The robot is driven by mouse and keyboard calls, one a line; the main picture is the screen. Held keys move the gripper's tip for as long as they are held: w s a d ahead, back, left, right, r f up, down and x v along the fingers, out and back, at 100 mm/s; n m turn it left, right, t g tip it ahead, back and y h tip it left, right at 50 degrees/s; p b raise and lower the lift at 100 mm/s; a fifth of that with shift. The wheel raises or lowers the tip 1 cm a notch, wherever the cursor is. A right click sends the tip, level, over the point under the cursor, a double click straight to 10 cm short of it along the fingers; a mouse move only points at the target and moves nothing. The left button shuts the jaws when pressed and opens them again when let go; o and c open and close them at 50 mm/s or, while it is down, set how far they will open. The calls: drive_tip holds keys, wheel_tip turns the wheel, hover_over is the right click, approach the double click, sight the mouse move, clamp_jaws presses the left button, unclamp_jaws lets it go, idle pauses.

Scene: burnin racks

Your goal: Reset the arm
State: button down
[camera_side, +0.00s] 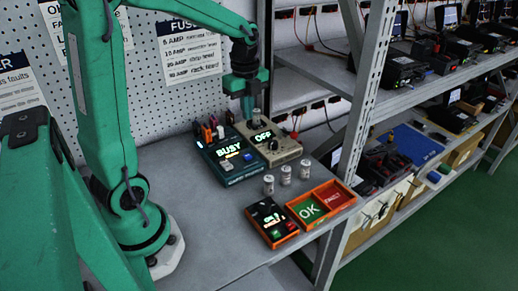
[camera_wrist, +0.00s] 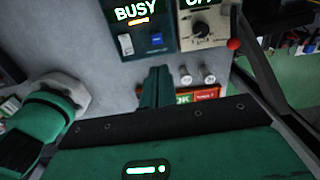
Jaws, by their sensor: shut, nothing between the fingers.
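My green arm reaches over the grey bench from the left in the side view. My gripper (camera_side: 248,108) points down above the back of the two devices there. In the wrist view my gripper's green fingers (camera_wrist: 156,85) are together, with nothing seen between them. A blue device reading BUSY (camera_side: 228,155) and a beige device reading OFF (camera_side: 280,150) stand side by side below it.
Three small pale cylinders, one of them here (camera_side: 286,175), stand in front of the devices. An orange tray (camera_side: 338,207) with OK and FAULT sections and a small orange-and-black box (camera_side: 270,222) lie nearer.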

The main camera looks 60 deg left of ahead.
drive_tip(key=s+d+r+n+t, duration=0.5)
drive_tip(key=s+d+n, duration=0.7)
drive_tip(key=n, duration=0.5)
drive_tip(key=shift+s+r, duration=0.35)
drive_tip(key=shift+r, duration=0.3)
